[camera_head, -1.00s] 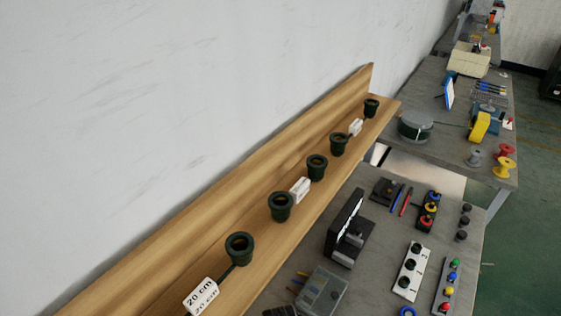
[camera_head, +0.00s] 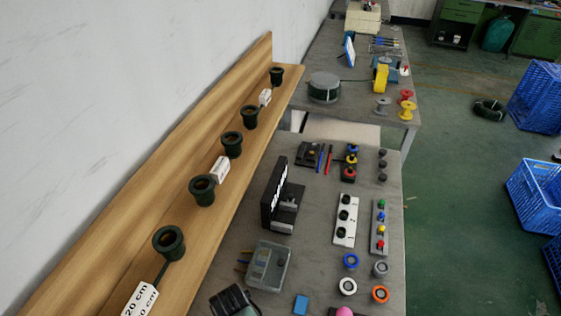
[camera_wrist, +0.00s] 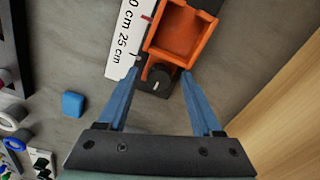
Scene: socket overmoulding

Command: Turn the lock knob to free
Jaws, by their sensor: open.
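The lock knob (camera_wrist: 159,79) is small, round and black with a light pointer mark. It sits on a dark base just below an orange holder (camera_wrist: 178,35) in the wrist view. A white scale (camera_wrist: 128,35) marked in cm runs to the left of the holder. My gripper (camera_wrist: 160,71) is open, its two blue fingers on either side of the knob in the picture, with gaps on both sides. I cannot tell how far the tips are above it. The knob and my gripper do not show clearly in the head view.
A blue block (camera_wrist: 73,103) and rings (camera_wrist: 10,120) lie to the left in the wrist view. In the head view, a wooden shelf (camera_head: 215,215) with green cups runs along the wall. Beside it, the grey table (camera_head: 320,210) carries switch boards and a clear box (camera_head: 268,266).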

